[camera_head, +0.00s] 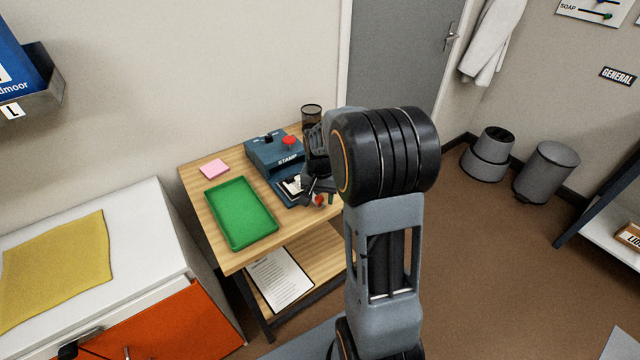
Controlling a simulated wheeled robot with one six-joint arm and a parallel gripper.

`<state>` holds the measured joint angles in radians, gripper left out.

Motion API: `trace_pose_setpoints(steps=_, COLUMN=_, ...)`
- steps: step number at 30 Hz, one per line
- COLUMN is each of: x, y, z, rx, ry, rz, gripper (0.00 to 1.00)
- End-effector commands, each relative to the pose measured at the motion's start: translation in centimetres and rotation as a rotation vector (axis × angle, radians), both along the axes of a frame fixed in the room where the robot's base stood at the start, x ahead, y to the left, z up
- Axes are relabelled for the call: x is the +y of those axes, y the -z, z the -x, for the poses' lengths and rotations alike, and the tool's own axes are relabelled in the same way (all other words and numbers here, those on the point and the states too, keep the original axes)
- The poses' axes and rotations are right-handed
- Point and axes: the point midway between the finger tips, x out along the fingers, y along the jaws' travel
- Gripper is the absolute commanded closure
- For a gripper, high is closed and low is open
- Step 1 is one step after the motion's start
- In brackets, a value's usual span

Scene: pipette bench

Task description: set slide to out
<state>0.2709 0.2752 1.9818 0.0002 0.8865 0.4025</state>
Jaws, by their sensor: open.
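A blue machine labelled STAMP (275,152) stands on the small wooden table, with a red knob on top. At its front is a low bed with a white piece (292,187), which I take to be the slide area. A second red knob (319,201) shows at the front end of this bed. My gripper (315,190) is open, right at this front knob. I cannot tell whether the fingers touch it. My arm hides the right side of the machine, and the slide's exact position is hard to make out.
A green tray (241,239) and a pink note pad (214,169) lie on the wooden table (196,187) left of the machine. A dark mesh cup (311,115) stands behind. A clipboard (280,279) lies on the lower shelf. A white cabinet (150,225) with a yellow cloth stands at left.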

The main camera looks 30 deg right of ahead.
Motion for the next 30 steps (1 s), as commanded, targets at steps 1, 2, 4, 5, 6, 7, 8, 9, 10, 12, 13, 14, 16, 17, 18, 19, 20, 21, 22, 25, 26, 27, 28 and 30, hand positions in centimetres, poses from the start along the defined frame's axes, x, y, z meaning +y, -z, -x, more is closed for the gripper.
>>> trace_pose_setpoints(steps=1, x=0.0, y=-0.6, z=-0.1, rx=-0.003, ry=-0.001, rz=0.001, gripper=0.48)
trace_pose_setpoints(steps=2, x=0.0, y=-1.0, z=-0.1, rx=-0.004, ry=-0.001, rz=0.001, gripper=0.48)
trace_pose_setpoints(steps=4, x=0.0, y=-2.2, z=-0.1, rx=-0.005, ry=-0.001, rz=0.002, gripper=0.48)
trace_pose_setpoints(steps=5, x=0.0, y=-2.8, z=-0.1, rx=-0.007, ry=-0.001, rz=0.001, gripper=0.48)
trace_pose_setpoints(steps=6, x=0.0, y=-3.6, z=-0.1, rx=-0.007, ry=-0.001, rz=0.001, gripper=0.48)
trace_pose_setpoints(steps=7, x=0.0, y=-4.3, z=-0.1, rx=-0.006, ry=-0.001, rz=0.002, gripper=0.48)
trace_pose_setpoints(steps=8, x=0.0, y=-4.9, z=-0.1, rx=-0.006, ry=-0.002, rz=0.002, gripper=0.48)
trace_pose_setpoints(steps=9, x=0.1, y=-5.8, z=-0.1, rx=-0.006, ry=-0.002, rz=0.002, gripper=0.48)
trace_pose_setpoints(steps=10, x=0.0, y=-6.4, z=-0.1, rx=-0.007, ry=-0.002, rz=0.001, gripper=0.48)
trace_pose_setpoints(steps=12, x=0.1, y=-7.8, z=-0.1, rx=-0.006, ry=-0.002, rz=0.002, gripper=0.48)
trace_pose_setpoints(steps=13, x=0.1, y=-8.4, z=-0.1, rx=-0.005, ry=-0.002, rz=0.002, gripper=0.48)
trace_pose_setpoints(steps=14, x=0.1, y=-8.9, z=-0.1, rx=-0.005, ry=-0.002, rz=0.002, gripper=0.48)
trace_pose_setpoints(steps=16, x=0.1, y=-10.1, z=-0.1, rx=-0.004, ry=-0.002, rz=0.001, gripper=0.48)
trace_pose_setpoints(steps=17, x=0.1, y=-10.5, z=0.0, rx=-0.004, ry=-0.002, rz=0.001, gripper=0.48)
trace_pose_setpoints(steps=18, x=0.1, y=-11.1, z=0.0, rx=-0.004, ry=-0.001, rz=0.001, gripper=0.48)
trace_pose_setpoints(steps=19, x=0.1, y=-11.5, z=0.0, rx=-0.003, ry=-0.001, rz=0.001, gripper=0.48)
trace_pose_setpoints(steps=20, x=0.1, y=-11.8, z=-0.1, rx=-0.003, ry=-0.001, rz=0.001, gripper=0.48)
trace_pose_setpoints(steps=21, x=0.1, y=-12.2, z=0.0, rx=-0.002, ry=-0.001, rz=0.000, gripper=0.48)
trace_pose_setpoints(steps=22, x=0.1, y=-12.4, z=0.0, rx=-0.001, ry=-0.001, rz=0.000, gripper=0.48)
trace_pose_setpoints(steps=25, x=0.1, y=-13.1, z=0.0, rx=-0.002, ry=-0.001, rz=0.000, gripper=0.48)
trace_pose_setpoints(steps=26, x=0.1, y=-13.2, z=0.0, rx=-0.002, ry=-0.001, rz=0.000, gripper=0.48)
trace_pose_setpoints(steps=27, x=0.1, y=-13.3, z=0.0, rx=-0.001, ry=-0.001, rz=0.001, gripper=0.48)
trace_pose_setpoints(steps=28, x=0.1, y=-13.4, z=0.0, rx=-0.001, ry=-0.001, rz=0.001, gripper=0.48)
trace_pose_setpoints(steps=30, x=0.1, y=-13.4, z=0.0, rx=0.000, ry=-0.001, rz=0.000, gripper=0.48)
